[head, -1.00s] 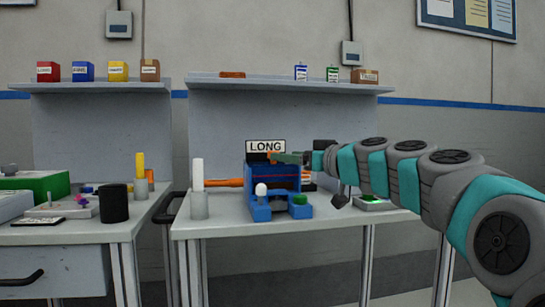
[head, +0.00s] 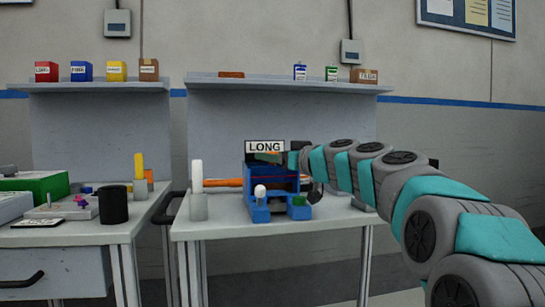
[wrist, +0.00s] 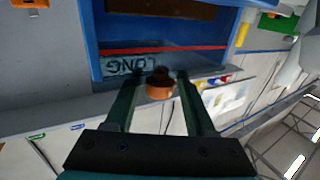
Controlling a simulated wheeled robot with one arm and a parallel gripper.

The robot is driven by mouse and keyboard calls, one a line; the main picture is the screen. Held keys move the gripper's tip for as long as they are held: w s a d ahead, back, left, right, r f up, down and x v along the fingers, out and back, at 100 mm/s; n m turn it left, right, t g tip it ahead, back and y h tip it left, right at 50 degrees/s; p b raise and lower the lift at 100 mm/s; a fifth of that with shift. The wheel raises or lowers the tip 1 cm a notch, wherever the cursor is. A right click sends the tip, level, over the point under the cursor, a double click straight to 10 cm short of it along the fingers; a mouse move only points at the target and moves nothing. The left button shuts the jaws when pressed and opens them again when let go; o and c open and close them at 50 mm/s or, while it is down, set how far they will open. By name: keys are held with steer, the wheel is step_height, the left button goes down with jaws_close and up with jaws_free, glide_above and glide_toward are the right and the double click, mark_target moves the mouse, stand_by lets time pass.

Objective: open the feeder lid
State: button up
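The blue feeder (head: 258,210) stands on the right-hand bench, with a white "LONG" sign (head: 265,147) at its top. Its blue body (wrist: 88,30) fills the top of the wrist view, where a pale panel with upside-down "LONG" lettering (wrist: 125,66) shows. An orange-brown round knob (wrist: 159,90) appears between my gripper's fingers. My gripper (wrist: 161,77) is open, with a gap on each side of the knob. In the head view my gripper (head: 272,157) is at the feeder's top, just below the sign. The lid's edges are hard to make out.
A white post (head: 197,180) stands left of the feeder, with an orange bar (head: 222,183) behind. A shelf (head: 290,85) with small boxes runs above. The left bench holds a black cup (head: 113,205) and a green box (head: 40,186).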

jaws_close()
stand_by(1.1)
